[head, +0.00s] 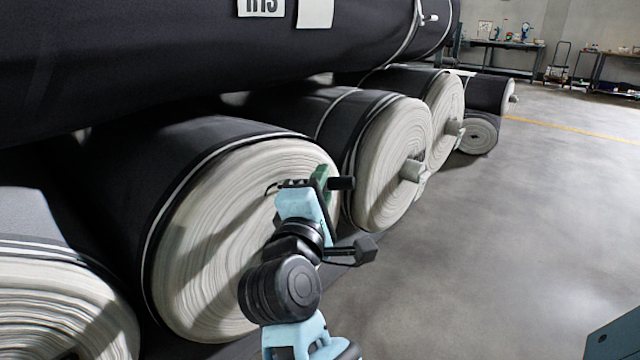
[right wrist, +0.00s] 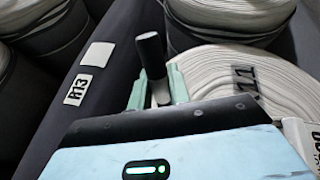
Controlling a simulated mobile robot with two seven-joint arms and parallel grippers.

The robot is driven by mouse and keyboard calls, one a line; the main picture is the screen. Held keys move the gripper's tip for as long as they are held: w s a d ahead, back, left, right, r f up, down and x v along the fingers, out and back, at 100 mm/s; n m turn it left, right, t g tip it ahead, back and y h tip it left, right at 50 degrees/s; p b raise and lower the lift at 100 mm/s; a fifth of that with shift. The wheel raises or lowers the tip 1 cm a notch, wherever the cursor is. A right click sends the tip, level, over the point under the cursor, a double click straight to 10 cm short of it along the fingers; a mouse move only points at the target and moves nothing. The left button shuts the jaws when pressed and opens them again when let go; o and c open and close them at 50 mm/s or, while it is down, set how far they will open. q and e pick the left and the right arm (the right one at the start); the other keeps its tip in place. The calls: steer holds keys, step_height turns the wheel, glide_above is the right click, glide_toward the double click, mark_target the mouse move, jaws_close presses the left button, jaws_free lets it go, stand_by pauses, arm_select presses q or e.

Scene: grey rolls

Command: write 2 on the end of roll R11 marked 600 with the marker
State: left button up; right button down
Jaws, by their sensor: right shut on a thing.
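My right gripper (head: 320,180) is shut on a dark marker (head: 342,183), in front of the pale end of a large roll (head: 215,240) in the head view. In the right wrist view the marker's black end (right wrist: 150,52) sticks up from between the green fingers (right wrist: 160,92). Behind them is a pale roll end (right wrist: 215,65) with dark marks like "11" (right wrist: 245,80). A white label (right wrist: 302,140) at the right edge is cut off and shows "00". I cannot tell whether the marker touches a roll. My left gripper is not in view.
A dark roll (head: 180,50) lies across the top; its tag R13 (head: 261,6) also shows in the right wrist view (right wrist: 77,90). More rolls (head: 395,165) stretch away behind. Workbenches (head: 500,44) stand far back.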

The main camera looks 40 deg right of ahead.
steer(key=shift+d+f, duration=0.2)
stand_by(0.8)
stand_by(0.4)
steer(key=shift+a+f+b, duration=0.2)
steer(key=shift+f+b, duration=0.2)
steer(key=shift+b, duration=0.25)
